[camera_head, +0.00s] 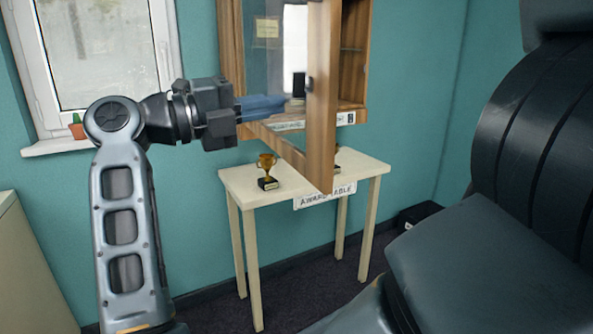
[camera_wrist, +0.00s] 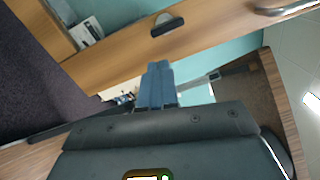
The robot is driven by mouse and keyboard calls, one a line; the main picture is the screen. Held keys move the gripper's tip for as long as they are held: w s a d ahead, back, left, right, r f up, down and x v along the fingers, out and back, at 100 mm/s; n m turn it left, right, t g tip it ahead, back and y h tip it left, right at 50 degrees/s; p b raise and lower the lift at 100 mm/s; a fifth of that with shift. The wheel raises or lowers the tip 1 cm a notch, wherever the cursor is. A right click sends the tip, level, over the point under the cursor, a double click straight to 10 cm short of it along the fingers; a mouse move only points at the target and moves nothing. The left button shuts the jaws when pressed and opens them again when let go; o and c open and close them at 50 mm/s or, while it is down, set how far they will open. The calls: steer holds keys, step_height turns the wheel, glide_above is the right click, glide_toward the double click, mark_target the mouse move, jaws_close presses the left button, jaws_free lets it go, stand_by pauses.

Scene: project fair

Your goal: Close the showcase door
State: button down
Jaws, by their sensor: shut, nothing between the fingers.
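The showcase (camera_head: 354,60) is a wood-framed cabinet on the teal wall. Its glazed door (camera_head: 322,100) stands open, swung out toward me, with its free edge nearest the head camera. My gripper (camera_head: 283,103) has blue fingers, shut and empty, pointing right at the door's glazed area, left of its free-edge stile. I cannot tell whether the fingertips touch the door. In the wrist view, the shut fingers (camera_wrist: 158,70) point toward a wooden frame strip (camera_wrist: 215,38) with a dark handle (camera_wrist: 168,26) on it.
Below the showcase stands a cream award table (camera_head: 240,183) with a gold trophy (camera_head: 267,172); a second trophy is mostly hidden behind the door. A window (camera_head: 100,50) and sill with a small cactus (camera_head: 77,127) are at left. A dark box (camera_head: 418,214) sits on the floor.

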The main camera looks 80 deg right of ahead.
steer(key=w+f+n+t+y+b, duration=0.1)
steer(key=w+f+t+y+b, duration=0.1)
steer(key=w+f+t+y, duration=0.3)
steer(key=t+y+p, duration=0.1)
steer(key=t+p, duration=0.1)
glide_toward(311, 173)
steer(key=shift+n, duration=0.4)
steer(key=x, duration=0.5)
steer(key=shift+w+a+f, duration=0.2)
steer(key=shift+w+f, duration=0.05)
steer(key=shift+s+d+f, duration=0.1)
steer(key=shift+s+d, duration=0.3)
steer(key=shift+s, duration=0.15)
steer(key=shift+d, duration=0.1)
